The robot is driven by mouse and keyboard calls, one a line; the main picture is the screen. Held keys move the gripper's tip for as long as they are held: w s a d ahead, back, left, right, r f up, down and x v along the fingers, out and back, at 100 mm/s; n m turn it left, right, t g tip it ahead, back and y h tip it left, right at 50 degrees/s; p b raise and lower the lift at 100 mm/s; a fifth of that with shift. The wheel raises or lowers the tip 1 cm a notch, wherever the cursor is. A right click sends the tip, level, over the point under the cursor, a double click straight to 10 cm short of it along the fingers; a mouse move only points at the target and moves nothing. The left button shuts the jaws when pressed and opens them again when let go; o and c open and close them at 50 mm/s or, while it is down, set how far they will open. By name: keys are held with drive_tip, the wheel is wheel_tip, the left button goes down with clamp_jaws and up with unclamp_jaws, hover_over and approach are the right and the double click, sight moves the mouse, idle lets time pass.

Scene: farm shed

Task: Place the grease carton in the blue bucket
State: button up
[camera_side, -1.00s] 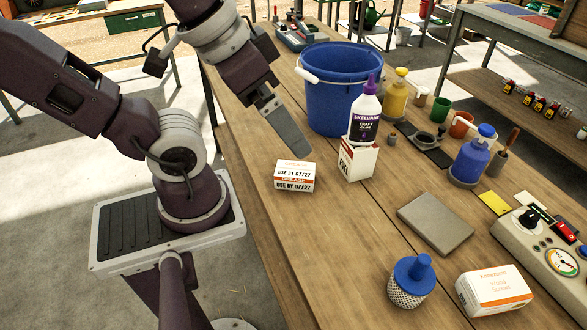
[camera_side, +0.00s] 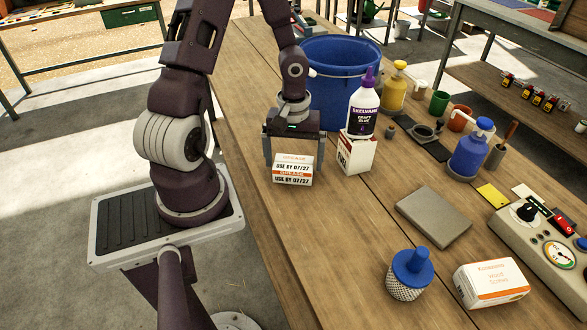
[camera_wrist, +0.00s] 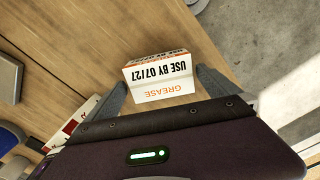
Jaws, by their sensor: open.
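The grease carton (camera_side: 293,171), white with orange bands and "USE BY 07/27", sits on the wooden bench near its left edge. It also shows in the wrist view (camera_wrist: 160,78). My gripper (camera_side: 294,160) points down just behind and above the carton, one finger to each side of it. In the wrist view the open fingers (camera_wrist: 163,88) flank the carton, with gaps visible on both sides. The blue bucket (camera_side: 339,95) stands behind and to the right of the carton; its inside bottom is hidden.
A white glue bottle (camera_side: 362,108) with a purple cap stands on a fuse carton (camera_side: 355,153), close to the right of my gripper. A grey slab (camera_side: 433,216) lies further right. The bench in front of the grease carton (camera_side: 310,240) is clear.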

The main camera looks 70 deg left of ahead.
wheel_tip(320, 180, down, 2)
drive_tip(key=shift+f, duration=0.25)
drive_tip(key=c, duration=1.4)
drive_tip(key=shift+r, duration=0.15)
drive_tip(key=shift+c, duration=0.2)
